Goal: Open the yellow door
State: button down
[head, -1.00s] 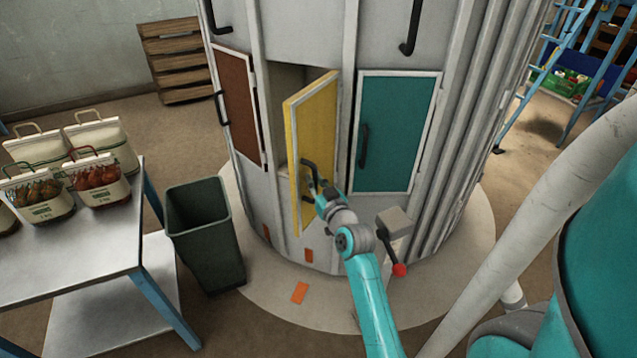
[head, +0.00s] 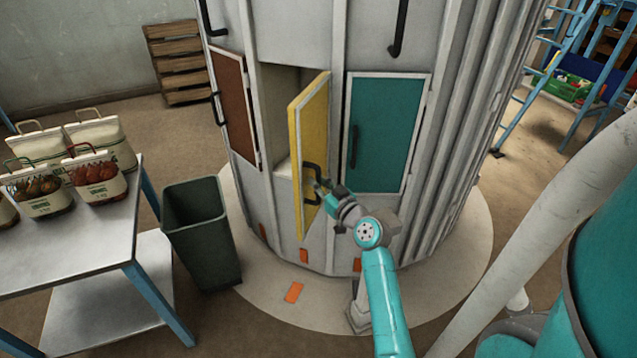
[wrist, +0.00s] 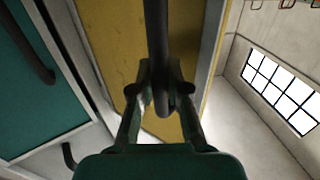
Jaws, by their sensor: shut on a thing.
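The yellow door (head: 314,135) stands swung out from the round grey cabinet (head: 285,225), its left side showing a pale edge. A pale compartment (head: 281,110) shows behind it. My gripper (head: 320,190) is at the door's black handle (head: 309,172). In the wrist view my gripper (wrist: 161,95) is shut on the black handle (wrist: 158,35), with a finger on each side of it. The yellow door also fills the middle of the wrist view (wrist: 115,50).
A teal door (head: 385,130) is shut to the right, and a brown door (head: 234,105) is shut to the left. A dark green bin (head: 203,235) stands left of the cabinet, near a metal table (head: 95,235) with several sacks. Floor in front is mostly clear.

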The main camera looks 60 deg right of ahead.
jog(key=shift+f, duration=0.1)
jog(key=c, duration=1.1)
grip_release()
jog(key=shift+c, duration=0.2)
jog(key=v, duration=1.2)
